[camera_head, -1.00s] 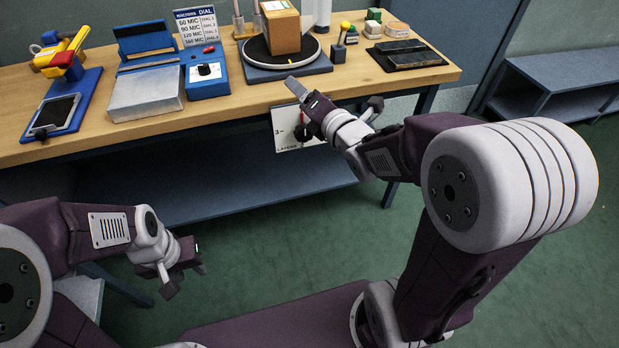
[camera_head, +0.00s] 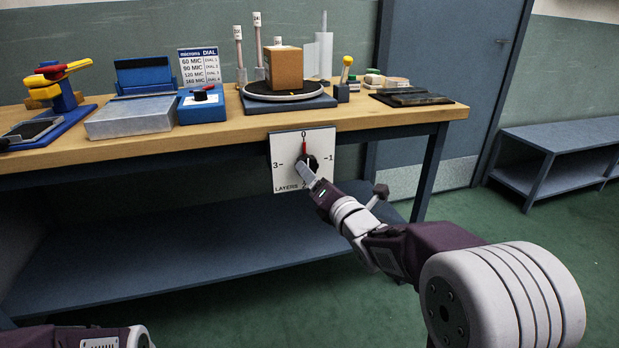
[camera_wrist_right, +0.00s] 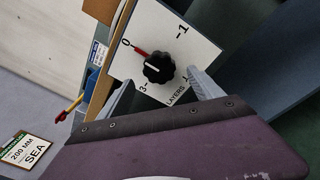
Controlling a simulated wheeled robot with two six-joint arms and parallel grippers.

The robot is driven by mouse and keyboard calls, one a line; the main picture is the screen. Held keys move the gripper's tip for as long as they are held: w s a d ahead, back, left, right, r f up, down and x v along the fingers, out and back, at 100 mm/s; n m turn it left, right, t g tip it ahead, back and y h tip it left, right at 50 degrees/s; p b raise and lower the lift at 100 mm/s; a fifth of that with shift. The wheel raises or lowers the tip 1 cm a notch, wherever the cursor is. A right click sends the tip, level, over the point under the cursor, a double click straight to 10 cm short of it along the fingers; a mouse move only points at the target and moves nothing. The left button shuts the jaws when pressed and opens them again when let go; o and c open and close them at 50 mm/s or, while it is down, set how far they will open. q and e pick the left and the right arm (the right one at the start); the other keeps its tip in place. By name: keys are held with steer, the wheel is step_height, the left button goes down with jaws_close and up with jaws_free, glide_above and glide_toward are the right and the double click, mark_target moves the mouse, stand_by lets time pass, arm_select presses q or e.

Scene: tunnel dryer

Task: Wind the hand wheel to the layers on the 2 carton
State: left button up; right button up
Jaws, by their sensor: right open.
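The hand wheel is a black knob (camera_head: 313,162) on a white LAYERS plate (camera_head: 283,150) below the bench's front edge. Its red pointer (camera_head: 304,147) stands at 0. The plate's numbers 1 and 3 also show; the 2 is mostly hidden by my right gripper. In the right wrist view the knob (camera_wrist_right: 158,69) appears between the two open fingers of my right gripper (camera_wrist_right: 158,82), with no clear contact. In the head view the right gripper (camera_head: 307,174) is just in front of the knob. A plain brown carton (camera_head: 284,68) sits on the round turntable (camera_head: 262,93). My left gripper is out of view.
On the bench are a dial box (camera_head: 203,106), a microns sign (camera_head: 198,66), a metal block (camera_head: 130,119), and a black pad (camera_head: 410,98). In the right wrist view a label (camera_wrist_right: 28,149) reads 200 MM SEA. A lower shelf (camera_head: 170,235) runs beneath the bench.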

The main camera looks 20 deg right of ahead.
steer(key=w, duration=0.4)
steer(key=shift+w+a+b, duration=0.25)
steer(key=shift+a+b, duration=0.05)
steer(key=shift+b, duration=0.1)
steer(key=c, duration=1.4)
steer(key=shift+o, duration=0.2)
steer(key=shift+f, duration=0.1)
